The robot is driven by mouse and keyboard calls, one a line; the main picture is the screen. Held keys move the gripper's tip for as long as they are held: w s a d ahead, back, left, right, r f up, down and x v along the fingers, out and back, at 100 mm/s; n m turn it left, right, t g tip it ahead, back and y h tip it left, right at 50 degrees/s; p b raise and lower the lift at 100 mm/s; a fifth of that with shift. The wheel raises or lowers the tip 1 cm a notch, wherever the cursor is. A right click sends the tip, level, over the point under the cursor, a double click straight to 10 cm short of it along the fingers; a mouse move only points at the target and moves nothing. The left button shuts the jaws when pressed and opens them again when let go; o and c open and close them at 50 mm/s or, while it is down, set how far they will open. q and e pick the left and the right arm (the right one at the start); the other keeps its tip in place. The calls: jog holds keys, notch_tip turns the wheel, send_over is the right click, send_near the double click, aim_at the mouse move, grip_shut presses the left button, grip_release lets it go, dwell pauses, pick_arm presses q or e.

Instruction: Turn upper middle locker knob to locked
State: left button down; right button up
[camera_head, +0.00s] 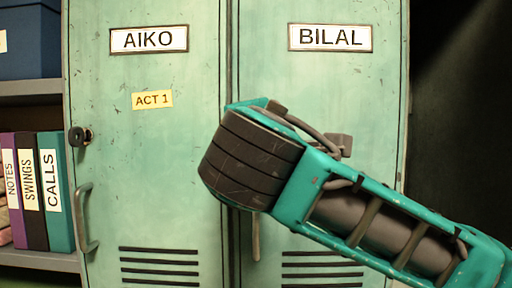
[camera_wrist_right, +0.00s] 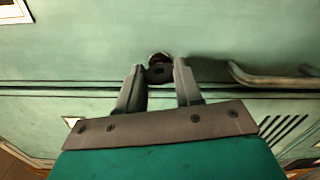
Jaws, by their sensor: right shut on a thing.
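The locker knob (camera_wrist_right: 159,74) is a small dark round piece on a pale green door in the right wrist view. The two grey fingers of my right gripper (camera_wrist_right: 158,70) are closed around it, one on each side. The fingers partly hide the knob, so its turn angle cannot be read. In the head view my right arm reaches in from the right across the BILAL door (camera_head: 310,90). Its wrist hides the knob and the fingers there. My left gripper is not in view.
The AIKO door (camera_head: 165,190) to the left has its own knob (camera_head: 77,137) and handle (camera_head: 86,218). A bar handle (camera_wrist_right: 270,79) lies right of my fingers in the wrist view. A shelf with binders (camera_head: 55,190) stands far left; dark space lies right.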

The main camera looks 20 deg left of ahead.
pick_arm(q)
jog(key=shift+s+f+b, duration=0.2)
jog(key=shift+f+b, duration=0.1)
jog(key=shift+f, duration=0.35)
pick_arm(e)
jog(key=shift+m, duration=1.1)
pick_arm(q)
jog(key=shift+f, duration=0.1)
pick_arm(e)
jog(key=o, duration=1)
jog(key=shift+o, duration=0.2)
jog(key=v, duration=1.3)
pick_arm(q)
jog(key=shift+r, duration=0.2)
pick_arm(e)
jog(key=shift+w, duration=0.1)
